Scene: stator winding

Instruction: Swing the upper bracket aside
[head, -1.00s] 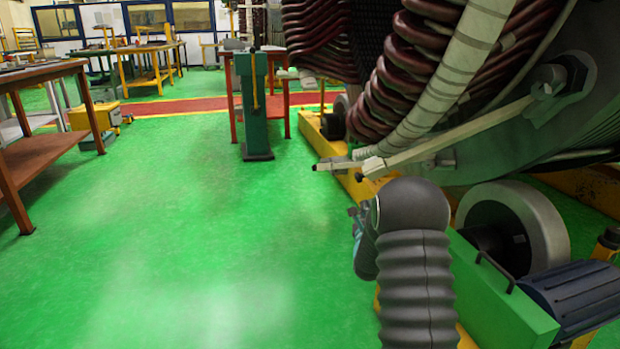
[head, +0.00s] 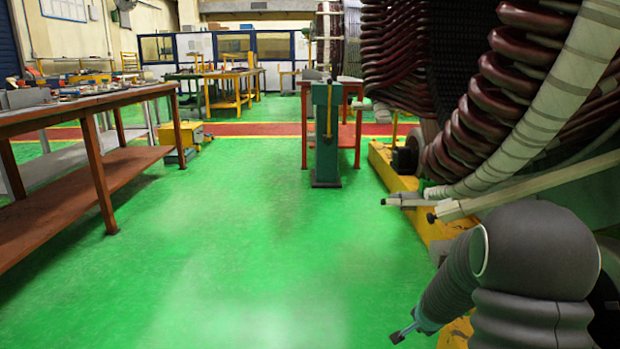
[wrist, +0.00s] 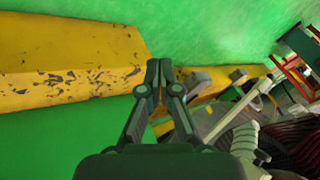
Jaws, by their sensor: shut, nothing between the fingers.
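A long pale bar (head: 530,186) runs down-left across the stator's face and ends in a block with a dark knob; it looks like a bracket arm. A second, shorter pale bar end (head: 405,202) shows just behind it. I cannot tell for sure which is the upper bracket. In the wrist view, a pale bar (wrist: 248,96) and a blocky end (wrist: 198,80) lie right of the fingers. My gripper (head: 402,334) is low, below and left of the bar ends, apart from them. In the wrist view my gripper (wrist: 159,66) is shut and empty.
The stator's dark red coils (head: 490,110) fill the right side. A yellow base beam (head: 412,215) runs along the floor under it and shows large in the wrist view (wrist: 70,65). A green stand (head: 326,135) is ahead, a workbench (head: 90,105) left. Green floor between is clear.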

